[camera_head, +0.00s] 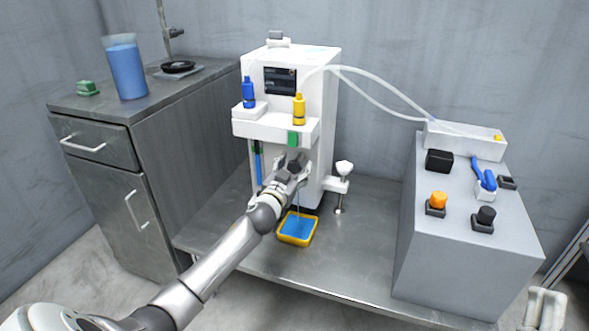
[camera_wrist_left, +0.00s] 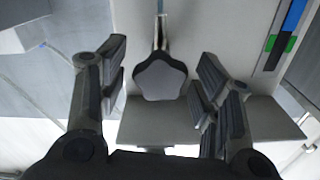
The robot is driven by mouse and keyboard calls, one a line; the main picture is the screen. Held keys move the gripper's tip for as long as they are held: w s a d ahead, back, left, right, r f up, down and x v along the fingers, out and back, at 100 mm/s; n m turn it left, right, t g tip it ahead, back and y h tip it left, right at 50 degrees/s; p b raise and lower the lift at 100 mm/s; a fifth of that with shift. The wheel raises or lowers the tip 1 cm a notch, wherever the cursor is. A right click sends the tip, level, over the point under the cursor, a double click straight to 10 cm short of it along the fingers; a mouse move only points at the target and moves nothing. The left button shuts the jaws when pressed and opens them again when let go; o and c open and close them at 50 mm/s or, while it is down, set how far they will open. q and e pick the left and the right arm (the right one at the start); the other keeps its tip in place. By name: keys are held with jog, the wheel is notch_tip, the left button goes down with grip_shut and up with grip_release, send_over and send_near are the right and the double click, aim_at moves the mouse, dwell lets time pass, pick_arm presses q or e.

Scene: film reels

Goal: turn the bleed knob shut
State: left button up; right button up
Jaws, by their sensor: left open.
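The bleed knob (camera_wrist_left: 161,78) is a dark, lobed knob with a grey face on a short stem at the white machine (camera_head: 322,95). In the left wrist view it sits between the two spread fingers of my left gripper (camera_wrist_left: 160,92), with gaps on both sides. In the head view my left gripper (camera_head: 292,168) is at the machine's lower front and largely hides the knob. A thin stream runs down below the gripper to a yellow tray (camera_head: 281,240) holding blue liquid. My right gripper is not in view.
A white knob (camera_head: 344,168) on a bracket stands to the right. Blue (camera_head: 249,93) and yellow (camera_head: 299,110) bottles sit above. A grey block (camera_head: 450,230) with buttons is at right.

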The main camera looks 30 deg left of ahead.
pick_arm(q)
jog(key=shift+w, duration=0.3)
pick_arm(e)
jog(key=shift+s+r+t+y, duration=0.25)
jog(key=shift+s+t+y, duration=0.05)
pick_arm(q)
jog(key=c, duration=1.1)
jog(key=shift+o, duration=0.2)
